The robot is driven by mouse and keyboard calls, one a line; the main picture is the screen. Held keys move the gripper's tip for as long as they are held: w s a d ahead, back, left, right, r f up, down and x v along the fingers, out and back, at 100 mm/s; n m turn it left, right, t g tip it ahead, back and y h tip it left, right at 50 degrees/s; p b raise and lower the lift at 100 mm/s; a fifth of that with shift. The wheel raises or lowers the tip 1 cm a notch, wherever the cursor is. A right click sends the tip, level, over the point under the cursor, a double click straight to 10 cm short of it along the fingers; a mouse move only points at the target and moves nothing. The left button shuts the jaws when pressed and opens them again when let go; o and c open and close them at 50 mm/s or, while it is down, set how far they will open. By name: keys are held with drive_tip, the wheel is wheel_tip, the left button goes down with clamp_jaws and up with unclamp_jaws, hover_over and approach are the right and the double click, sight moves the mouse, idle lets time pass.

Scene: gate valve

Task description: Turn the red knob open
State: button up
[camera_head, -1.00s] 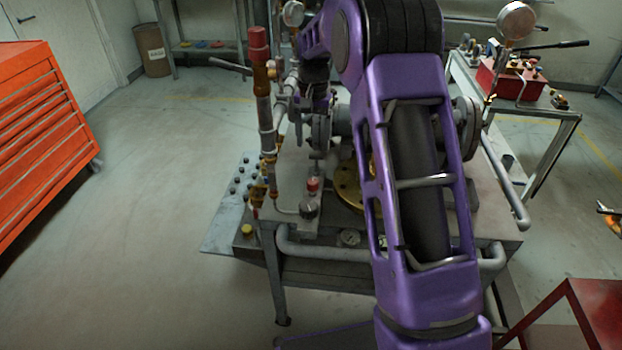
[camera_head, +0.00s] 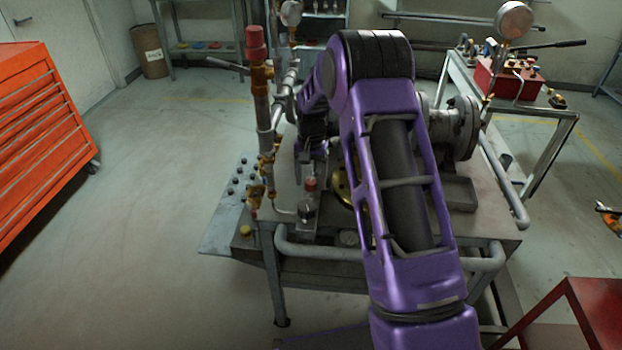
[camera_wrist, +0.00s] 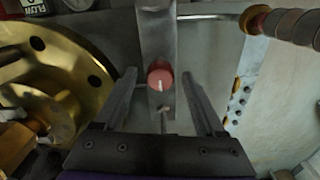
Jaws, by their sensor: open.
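The red knob (camera_wrist: 160,76) with a white pointer line sits on a grey metal block (camera_wrist: 158,25) in the wrist view. My gripper (camera_wrist: 158,92) is open, with one finger on each side of the knob's area. The fingertips look close to the knob, but I cannot tell whether they touch it or how far above it they are. In the head view the red knob (camera_head: 310,184) shows low on the workbench's valve assembly, just below my gripper (camera_head: 312,165), which my arm partly hides.
A brass flange (camera_wrist: 60,75) lies left of the knob in the wrist view. A pipe with a red cap (camera_head: 256,45) rises left of my arm. The workbench (camera_head: 470,225) carries the valve body (camera_head: 455,128). An orange tool cabinet (camera_head: 40,140) stands far left.

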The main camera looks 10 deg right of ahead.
drive_tip(key=shift+c, duration=0.4)
clamp_jaws()
drive_tip(key=shift+n, duration=0.4)
drive_tip(key=n, duration=0.3)
drive_tip(key=shift+n+b, duration=0.3)
drive_tip(key=shift+n, duration=0.1)
drive_tip(key=n, duration=0.4)
drive_tip(key=shift+n, duration=0.3)
drive_tip(key=n, duration=0.8)
drive_tip(key=shift+n, duration=0.3)
